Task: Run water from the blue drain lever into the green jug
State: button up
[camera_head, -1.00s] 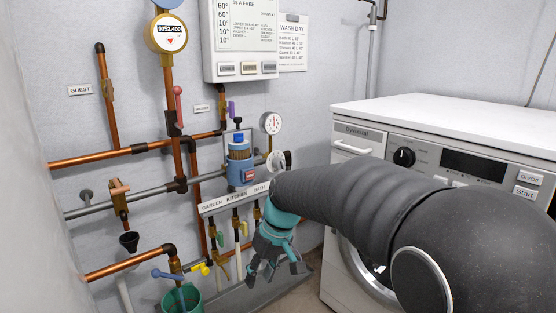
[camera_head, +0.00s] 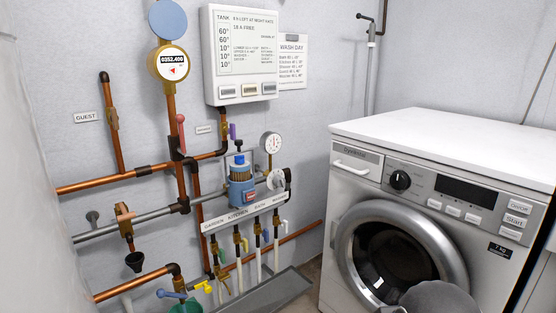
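The blue drain lever (camera_head: 171,295) sits on a brass valve at the end of a copper pipe, low on the left, and points left. The green jug (camera_head: 186,307) is right under this valve. Only its top shows at the bottom edge, so its inside and any water in it cannot be made out. My gripper is out of the picture. Only a dark rounded part of my arm (camera_head: 437,299) shows at the bottom, in front of the washing machine.
A yellow lever (camera_head: 202,286) is close to the right of the blue one. Copper pipes, a black funnel (camera_head: 134,262) and a meter (camera_head: 169,63) are on the wall. A row of taps hangs under a label strip (camera_head: 245,213). A washing machine (camera_head: 400,210) stands at right.

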aim_at(161, 293)
jog(key=u, duration=1.2)
jog(key=k, duration=0.8)
jog(key=z, duration=1.2)
